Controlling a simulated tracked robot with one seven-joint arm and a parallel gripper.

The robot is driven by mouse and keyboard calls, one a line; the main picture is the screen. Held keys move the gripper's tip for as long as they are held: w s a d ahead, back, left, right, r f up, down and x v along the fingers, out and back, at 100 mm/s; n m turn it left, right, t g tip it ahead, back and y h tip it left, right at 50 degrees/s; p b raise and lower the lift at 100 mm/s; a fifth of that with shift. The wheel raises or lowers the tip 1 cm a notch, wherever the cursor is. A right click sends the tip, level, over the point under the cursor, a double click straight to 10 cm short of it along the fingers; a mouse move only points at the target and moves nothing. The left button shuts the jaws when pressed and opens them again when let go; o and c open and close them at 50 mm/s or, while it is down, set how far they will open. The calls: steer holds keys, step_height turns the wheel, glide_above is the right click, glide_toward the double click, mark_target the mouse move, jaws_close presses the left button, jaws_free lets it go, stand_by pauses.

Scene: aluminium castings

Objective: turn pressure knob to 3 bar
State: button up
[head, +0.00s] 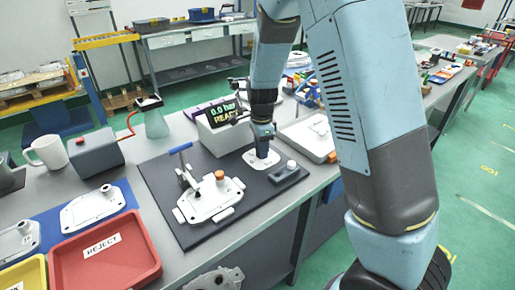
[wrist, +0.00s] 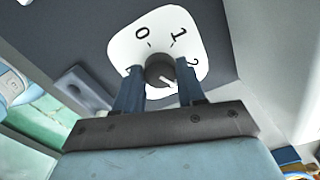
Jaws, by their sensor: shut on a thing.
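The dark round pressure knob (wrist: 160,70) sits on a white dial plate (wrist: 124,47) marked 0, 1 and 2 in the wrist view; any further numbers are hidden by my gripper. My gripper (wrist: 159,74) is shut on the knob, one finger on each side. A small light mark shows at the knob's lower right edge. In the head view, my gripper (head: 263,150) reaches down onto the dial plate (head: 247,157) and hides the knob. The display box (head: 212,137) behind it reads 0.0 bar and READY.
On the dark base plate (head: 160,182) stand a casting (head: 209,201) with an orange cap under a blue-handled clamp (head: 181,150), and a small button block (head: 287,176). A red REJECT tray (head: 107,255), grey box (head: 96,153) and white mug (head: 48,152) stand left.

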steer(key=m, duration=0.5)
steer(key=shift+s+f, duration=0.15)
steer(key=shift+s, duration=0.1)
steer(key=shift+m, duration=0.3)
steer(key=o, duration=1.1)
steer(key=shift+w, duration=0.1)
steer(key=shift+c, duration=0.2)
steer(key=shift+w+r, duration=0.1)
steer(key=shift+r, duration=0.1)
steer(key=shift+r, duration=0.2)
step_height(320, 180, up, 13)
